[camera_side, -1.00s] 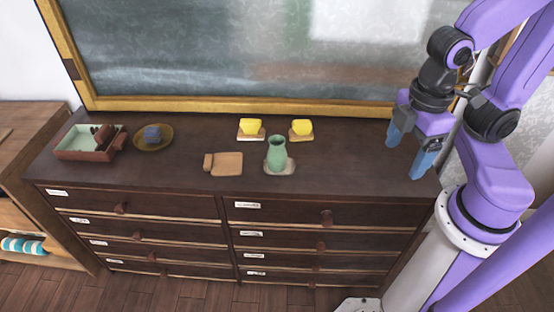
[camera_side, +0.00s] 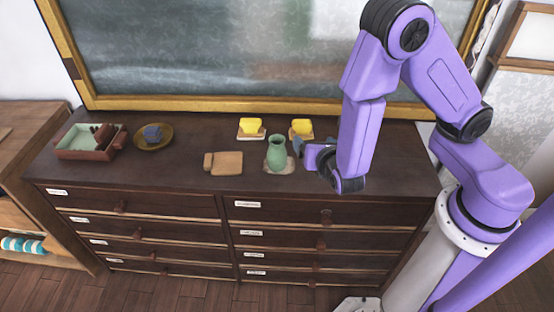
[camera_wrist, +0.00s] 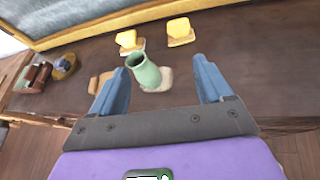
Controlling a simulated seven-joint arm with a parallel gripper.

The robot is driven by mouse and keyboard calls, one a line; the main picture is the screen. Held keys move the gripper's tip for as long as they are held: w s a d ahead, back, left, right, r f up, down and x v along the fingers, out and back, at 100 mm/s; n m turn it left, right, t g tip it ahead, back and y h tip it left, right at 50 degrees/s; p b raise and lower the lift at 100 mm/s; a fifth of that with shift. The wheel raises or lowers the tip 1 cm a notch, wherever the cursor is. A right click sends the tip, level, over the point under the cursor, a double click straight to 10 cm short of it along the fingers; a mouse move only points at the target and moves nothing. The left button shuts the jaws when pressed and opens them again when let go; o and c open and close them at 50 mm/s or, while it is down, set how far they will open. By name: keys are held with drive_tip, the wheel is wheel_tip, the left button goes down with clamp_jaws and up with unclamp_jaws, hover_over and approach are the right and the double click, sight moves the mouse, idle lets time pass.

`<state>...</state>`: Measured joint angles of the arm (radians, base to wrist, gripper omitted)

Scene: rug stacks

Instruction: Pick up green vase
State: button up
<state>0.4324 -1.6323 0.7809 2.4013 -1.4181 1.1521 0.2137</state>
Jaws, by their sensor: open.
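The green vase (camera_side: 277,155) stands upright on a pale, flat base (camera_side: 289,168) on top of the dark dresser, near its front edge. My gripper (camera_side: 304,152) is just to the right of the vase in the side view, low over the dresser top, and partly hidden by my arm. In the wrist view the vase (camera_wrist: 144,71) shows between and beyond the two blue fingers of my gripper (camera_wrist: 162,72), nearer the left finger. The fingers are wide apart with nothing held.
Farther left are a plate (camera_side: 167,141) with a bluish block and a tray (camera_side: 72,155). A gold-framed board (camera_side: 240,104) rises along the back.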

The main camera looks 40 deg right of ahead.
sight(280, 147)
drive_tip(key=w+a+f+n+t+y, duration=0.1)
drive_tip(key=w+a+f+n+y, duration=0.15)
drive_tip(key=f+n, duration=0.25)
drive_tip(key=x, duration=1.1)
drive_tip(key=shift+a, duration=0.35)
drive_tip(key=x, duration=0.4)
drive_tip(key=shift+s+f, duration=0.15)
drive_tip(key=shift+f, duration=0.15)
drive_tip(key=shift+w+d+f, duration=0.15)
drive_tip(key=shift+w+f, duration=0.05)
drive_tip(key=shift+w, duration=0.4)
drive_tip(key=shift+c, duration=0.4)
drive_tip(key=shift+t, duration=0.3)
drive_tip(key=c, duration=1.2)
drive_tip(key=shift+o, duration=0.2)
